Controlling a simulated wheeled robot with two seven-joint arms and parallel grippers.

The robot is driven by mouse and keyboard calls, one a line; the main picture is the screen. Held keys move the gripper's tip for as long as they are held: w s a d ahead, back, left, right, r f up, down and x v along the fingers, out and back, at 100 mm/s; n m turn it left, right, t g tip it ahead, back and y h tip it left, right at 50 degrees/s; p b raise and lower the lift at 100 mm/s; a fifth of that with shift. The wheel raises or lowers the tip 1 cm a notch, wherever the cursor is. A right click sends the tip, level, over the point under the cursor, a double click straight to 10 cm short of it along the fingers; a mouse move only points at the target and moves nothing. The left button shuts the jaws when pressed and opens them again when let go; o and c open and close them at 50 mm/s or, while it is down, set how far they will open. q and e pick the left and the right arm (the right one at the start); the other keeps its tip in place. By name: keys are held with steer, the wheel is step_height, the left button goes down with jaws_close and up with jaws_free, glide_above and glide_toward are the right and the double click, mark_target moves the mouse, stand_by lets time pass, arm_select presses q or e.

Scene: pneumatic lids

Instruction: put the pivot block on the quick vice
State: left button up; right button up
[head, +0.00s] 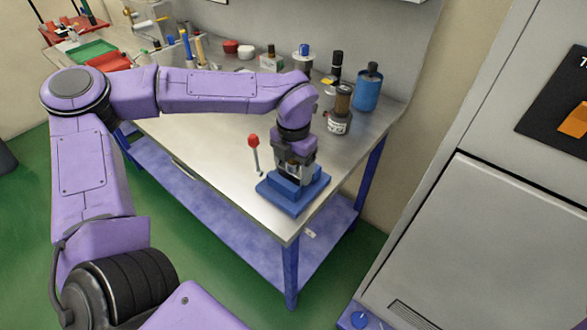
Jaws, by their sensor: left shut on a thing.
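The quick vice (288,201) is a blue block-like fixture near the front right corner of the metal table. A lever with a red knob (253,140) stands up at its left. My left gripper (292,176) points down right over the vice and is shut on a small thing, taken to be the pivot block. The gripper's fingers hide most of that block, so I cannot tell whether it touches the vice. My right gripper is not in view.
A blue bottle (368,90) and a brown-topped jar (340,112) stand behind the vice to the right. Several small containers and tools line the back of the table. The table's middle (205,130) is clear. A grey cabinet (470,240) stands at the right.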

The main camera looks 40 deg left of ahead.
arm_select(q)
steer(key=shift+f, duration=0.9)
steer(key=shift+f, duration=0.1)
steer(key=o, duration=1.2)
steer(key=shift+c, duration=0.2)
step_height(320, 180, up, 12)
steer(key=shift+r+b, duration=0.15)
steer(key=shift+b, duration=0.35)
